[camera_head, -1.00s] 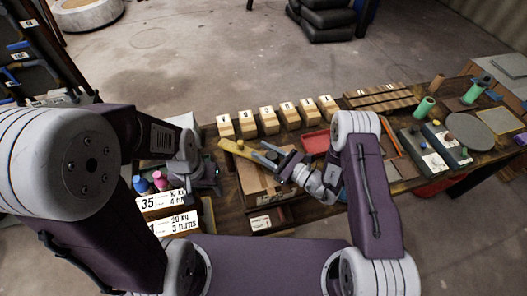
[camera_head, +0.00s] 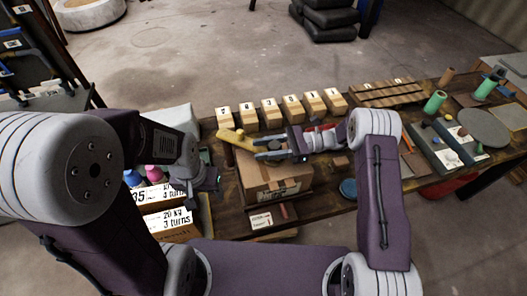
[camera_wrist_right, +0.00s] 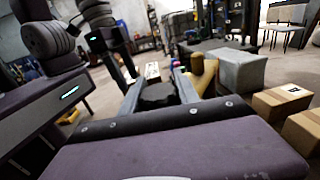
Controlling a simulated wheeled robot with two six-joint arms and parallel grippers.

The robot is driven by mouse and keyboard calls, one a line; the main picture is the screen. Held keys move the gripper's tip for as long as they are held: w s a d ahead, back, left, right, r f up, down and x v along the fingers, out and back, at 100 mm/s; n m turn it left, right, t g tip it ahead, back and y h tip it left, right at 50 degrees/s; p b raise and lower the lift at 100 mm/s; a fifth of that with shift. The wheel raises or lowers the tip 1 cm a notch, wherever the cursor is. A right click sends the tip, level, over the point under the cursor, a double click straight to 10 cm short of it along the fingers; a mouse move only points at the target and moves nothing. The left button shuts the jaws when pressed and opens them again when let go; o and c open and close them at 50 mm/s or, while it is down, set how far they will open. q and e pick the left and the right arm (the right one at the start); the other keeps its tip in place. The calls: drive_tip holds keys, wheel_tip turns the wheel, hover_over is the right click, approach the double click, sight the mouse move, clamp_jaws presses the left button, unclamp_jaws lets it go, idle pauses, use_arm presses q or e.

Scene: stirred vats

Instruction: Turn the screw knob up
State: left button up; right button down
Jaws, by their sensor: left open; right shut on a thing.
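My right gripper (camera_head: 262,149) reaches in from the right above the cardboard-brown box (camera_head: 258,176). Its jaws are shut on a dark, round knob-like piece (camera_wrist_right: 158,93), which shows between the fingers in the right wrist view; I take this for the screw knob. The head view barely shows it, as the fingers cover it. A yellow bar (camera_head: 242,140) lies just beyond the fingertips; whether they touch it is unclear. My left gripper (camera_head: 207,178) is open at the left of the box, partly hidden by its own arm.
Several numbered wooden blocks (camera_head: 268,112) stand behind the box. Pink (camera_head: 154,174) and blue (camera_head: 132,178) pieces and white number cards (camera_head: 175,218) sit at the left. Green cylinders (camera_head: 435,102) and a grey disc (camera_head: 480,128) are at the right. A blue disc (camera_head: 348,188) lies right of the box.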

drive_tip(key=n+g+b, duration=0.1)
drive_tip(key=g, duration=0.1)
drive_tip(key=n+g+h+b, duration=0.1)
drive_tip(key=g, duration=0.1)
drive_tip(key=shift+s+d+f+n+h+b, duration=0.15)
drive_tip(key=shift+s+n+h+b, duration=0.15)
drive_tip(key=shift+s+n, duration=0.1)
drive_tip(key=shift+s+d+r+n+g+h+b, duration=0.1)
drive_tip(key=shift+s+r+n+g+h+b, duration=0.1)
drive_tip(key=shift+n+g+h+b, duration=0.55)
drive_tip(key=shift+g+y, duration=0.25)
drive_tip(key=shift+r, duration=0.1)
drive_tip(key=c, duration=0.9)
unclamp_jaws()
drive_tip(key=s+d+r+p, duration=0.5)
drive_tip(key=d+r+p, duration=0.5)
drive_tip(key=p, duration=0.4)
drive_tip(key=shift+s+d+r, duration=0.15)
drive_tip(key=shift+s+r, duration=0.1)
drive_tip(key=shift+r, duration=0.2)
